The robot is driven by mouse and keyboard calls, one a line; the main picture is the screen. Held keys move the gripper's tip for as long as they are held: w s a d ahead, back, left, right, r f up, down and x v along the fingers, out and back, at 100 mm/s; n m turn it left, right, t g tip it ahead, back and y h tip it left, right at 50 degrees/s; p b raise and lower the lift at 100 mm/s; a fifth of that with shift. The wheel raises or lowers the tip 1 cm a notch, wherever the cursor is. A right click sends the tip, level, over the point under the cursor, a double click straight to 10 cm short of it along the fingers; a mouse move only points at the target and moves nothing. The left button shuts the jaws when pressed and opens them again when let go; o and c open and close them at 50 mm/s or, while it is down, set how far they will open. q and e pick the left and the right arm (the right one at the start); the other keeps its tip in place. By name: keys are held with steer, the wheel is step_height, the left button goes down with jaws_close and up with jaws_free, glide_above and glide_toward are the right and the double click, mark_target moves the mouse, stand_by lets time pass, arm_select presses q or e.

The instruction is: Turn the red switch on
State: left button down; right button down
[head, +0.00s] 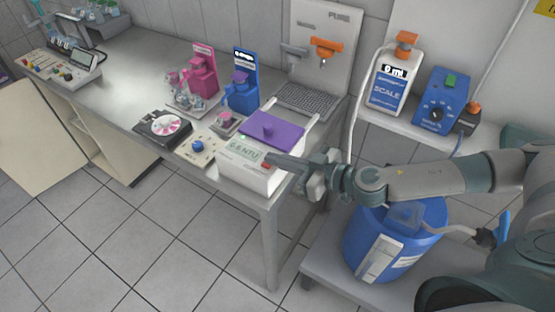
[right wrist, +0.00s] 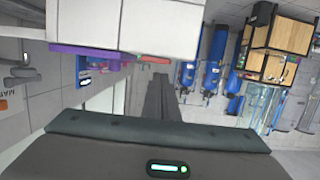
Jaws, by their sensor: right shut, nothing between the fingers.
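The red switch (head: 267,165) shows as a small red piece at the front right edge of the white meter (head: 237,178), which has a purple lid (head: 274,130) and a green "NTU" display. In the right wrist view the red switch (right wrist: 152,59) is a flat red bar beside the white box (right wrist: 155,25). My right gripper (head: 276,164) is shut and empty, its fingertips right by the switch. In the right wrist view the closed fingertips (right wrist: 160,76) lie close to the red bar; I cannot tell whether they touch. My left gripper is out of view.
A control board with a blue knob (head: 198,146) and a black disc device (head: 162,128) stand left of the meter. A blue barrel (head: 375,245) stands below my right arm. The table's front edge is close.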

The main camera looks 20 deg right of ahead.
steer(key=shift+f, duration=0.55)
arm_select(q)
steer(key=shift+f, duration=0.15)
arm_select(e)
steer(key=shift+f, duration=0.1)
